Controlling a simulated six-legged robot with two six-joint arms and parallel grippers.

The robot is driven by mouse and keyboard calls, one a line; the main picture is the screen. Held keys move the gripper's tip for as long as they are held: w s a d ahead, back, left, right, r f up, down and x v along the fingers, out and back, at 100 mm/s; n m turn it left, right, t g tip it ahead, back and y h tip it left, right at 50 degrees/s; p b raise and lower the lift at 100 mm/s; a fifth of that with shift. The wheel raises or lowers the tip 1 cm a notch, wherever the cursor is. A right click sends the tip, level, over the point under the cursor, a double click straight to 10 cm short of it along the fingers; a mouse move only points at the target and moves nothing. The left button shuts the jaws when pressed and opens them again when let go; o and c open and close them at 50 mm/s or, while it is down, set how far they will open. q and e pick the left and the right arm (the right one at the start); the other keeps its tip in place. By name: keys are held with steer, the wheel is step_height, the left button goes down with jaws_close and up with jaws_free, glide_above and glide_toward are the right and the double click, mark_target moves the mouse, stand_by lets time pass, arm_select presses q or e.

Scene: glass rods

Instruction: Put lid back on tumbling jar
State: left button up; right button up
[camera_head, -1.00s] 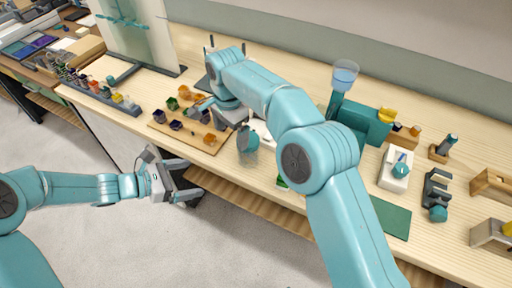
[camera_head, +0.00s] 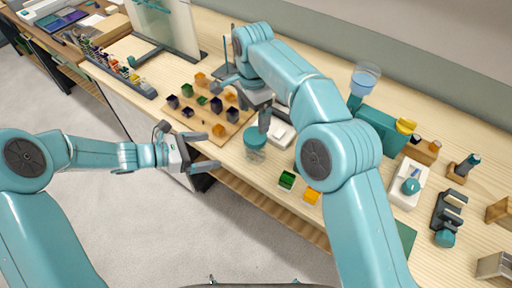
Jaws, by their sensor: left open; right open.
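A clear jar (camera_head: 255,154) stands near the front edge of the bench, with a round teal lid-like piece (camera_head: 255,136) at its top. I cannot tell whether that piece is fully seated. My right gripper (camera_head: 243,104) is open just behind and above the jar. One dark finger hangs close to the teal piece; whether they touch is unclear. My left gripper (camera_head: 212,151) is open and empty, left of the jar and in front of the bench edge.
A wooden board (camera_head: 190,118) with several coloured cubes lies left of the jar. A green cube (camera_head: 287,179) and an orange cube (camera_head: 312,196) lie to its right. A white device (camera_head: 409,186) and a teal machine (camera_head: 380,131) stand further right.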

mark_target(255, 146)
arm_select(q)
steer(key=x, duration=1.6)
steer(key=shift+s+d, duration=0.1)
steer(key=shift+s, duration=0.05)
arm_select(e)
steer(key=shift+d, duration=0.1)
arm_select(q)
steer(key=shift+d, duration=0.2)
arm_select(e)
steer(key=shift+s+d, duration=0.1)
steer(key=shift+s, duration=0.05)
